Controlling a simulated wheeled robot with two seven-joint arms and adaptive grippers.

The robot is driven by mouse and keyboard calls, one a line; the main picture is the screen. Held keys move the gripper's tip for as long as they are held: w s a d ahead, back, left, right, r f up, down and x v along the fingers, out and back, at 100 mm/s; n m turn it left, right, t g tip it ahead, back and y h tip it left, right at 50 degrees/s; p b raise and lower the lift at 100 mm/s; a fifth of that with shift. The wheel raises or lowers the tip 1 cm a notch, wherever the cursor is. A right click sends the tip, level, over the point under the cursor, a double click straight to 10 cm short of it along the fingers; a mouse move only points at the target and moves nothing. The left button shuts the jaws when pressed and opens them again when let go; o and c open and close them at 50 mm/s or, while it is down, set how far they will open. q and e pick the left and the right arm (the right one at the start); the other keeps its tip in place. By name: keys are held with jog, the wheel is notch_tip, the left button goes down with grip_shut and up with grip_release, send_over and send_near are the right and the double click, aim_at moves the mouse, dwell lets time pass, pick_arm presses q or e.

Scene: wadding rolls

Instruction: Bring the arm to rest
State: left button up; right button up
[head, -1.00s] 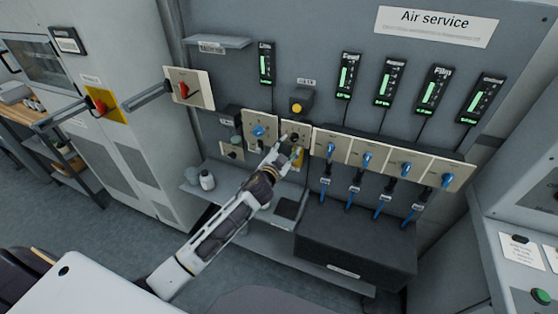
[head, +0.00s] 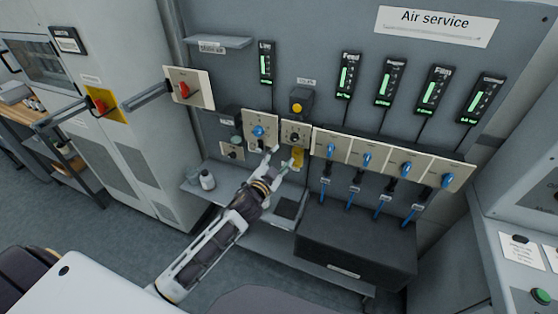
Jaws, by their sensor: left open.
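My left arm comes in from the lower left in the head view. Its gripper (head: 281,163) is open, with its two fingertips apart and nothing seen between them. It is just below and in front of a cream panel with a dial (head: 296,134) on the grey air service board (head: 330,25). My right gripper is not in the view.
A row of cream panels with blue knobs (head: 367,158) runs to the right, with blue hoses into a dark box (head: 355,245).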

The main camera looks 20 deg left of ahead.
pick_arm(q)
jog(key=shift+d+m, duration=0.1)
jog(key=shift+m, duration=0.2)
dwell(0.5)
jog(key=s+a+f+g, duration=0.1)
jog(key=a+f+g, duration=0.15)
jog(key=f, duration=1.05)
jog(key=s+a+f+g, duration=0.2)
jog(key=a+f, duration=0.1)
jog(key=f, duration=1)
jog(key=s+a+f+n+g+y, duration=0.15)
jog(key=s+f, duration=0.35)
jog(key=f, duration=0.5)
jog(key=s+a+f+n+g, duration=0.1)
jog(key=s+a+f+g, duration=0.2)
jog(key=s+f, duration=0.45)
jog(key=s+a+f+n+g, duration=0.1)
jog(key=s+f+n+g, duration=0.25)
jog(key=s+f, duration=1.55)
jog(key=s+d+f+g, duration=0.1)
jog(key=s+d+g, duration=0.1)
jog(key=s, duration=0.8)
jog(key=s+d+f+g, duration=0.2)
jog(key=s+d, duration=0.2)
jog(key=s, duration=0.5)
jog(key=shift+s+d+f, duration=0.25)
jog(key=shift+s, duration=0.15)
